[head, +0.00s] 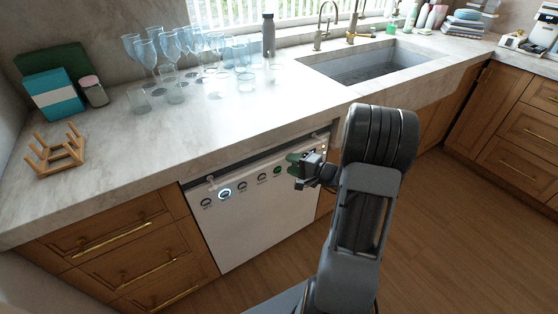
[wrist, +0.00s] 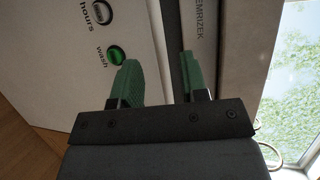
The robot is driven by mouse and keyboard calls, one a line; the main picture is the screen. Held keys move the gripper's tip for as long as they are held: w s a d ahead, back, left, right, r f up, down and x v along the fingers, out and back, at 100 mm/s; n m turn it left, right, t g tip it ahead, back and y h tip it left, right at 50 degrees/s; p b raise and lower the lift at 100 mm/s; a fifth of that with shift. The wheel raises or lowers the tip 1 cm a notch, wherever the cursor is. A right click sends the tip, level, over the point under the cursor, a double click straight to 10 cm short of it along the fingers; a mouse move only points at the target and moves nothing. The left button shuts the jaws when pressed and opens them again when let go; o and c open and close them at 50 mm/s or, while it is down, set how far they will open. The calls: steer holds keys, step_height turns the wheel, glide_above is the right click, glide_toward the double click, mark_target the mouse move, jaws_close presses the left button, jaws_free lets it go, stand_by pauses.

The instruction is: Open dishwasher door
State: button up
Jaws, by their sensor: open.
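The dishwasher (head: 252,225) is built in under the countertop. Its white front has a row of round knobs and lights near the top, and its door looks shut. A pale bar (head: 262,162) runs along the top of the front, below a dark gap. My gripper (head: 302,166) is open at the right part of this top edge. In the wrist view my gripper (wrist: 159,78) has its green fingers on either side of a pale strip at the edge of the white panel (wrist: 85,60). The left finger is beside the green wash light. Contact cannot be told.
The marble countertop (head: 120,140) overhangs the dishwasher, with several glasses (head: 172,50), a wooden rack (head: 58,155) and a sink (head: 365,68) on it. Wooden drawers (head: 125,260) stand left of the dishwasher. The floor (head: 450,240) to the right is clear.

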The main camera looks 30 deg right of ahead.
mark_target(279, 160)
steer(key=shift+x, duration=2.9)
jaws_close()
